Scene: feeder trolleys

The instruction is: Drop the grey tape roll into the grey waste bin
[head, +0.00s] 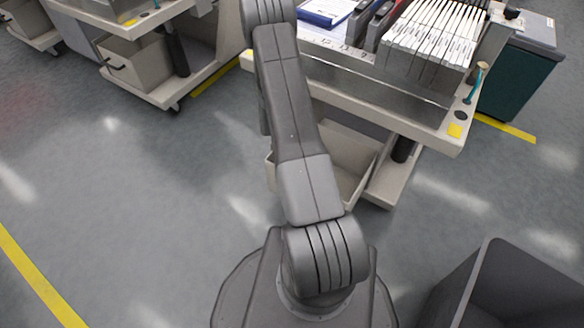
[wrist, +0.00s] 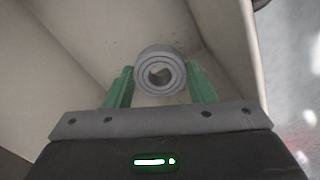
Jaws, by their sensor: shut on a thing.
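The grey tape roll (wrist: 160,57) shows in the wrist view between the two green fingers of my gripper (wrist: 161,84). My gripper is shut on it, with the roll's round end and centre hole facing the camera. Behind the roll is the inside of a beige bin (wrist: 85,30). The grey waste bin (head: 480,270) stands on the floor at the lower right of the head view, partly cut off by the frame. In the head view my gripper and the roll are hidden behind my arm and the trolley.
A trolley (head: 440,127) with folders stands ahead, with a beige bin (head: 350,182) on its lower shelf. A second trolley (head: 165,88) is at the upper left. A dark green cabinet (head: 512,85) stands at the right. The floor at the left is clear.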

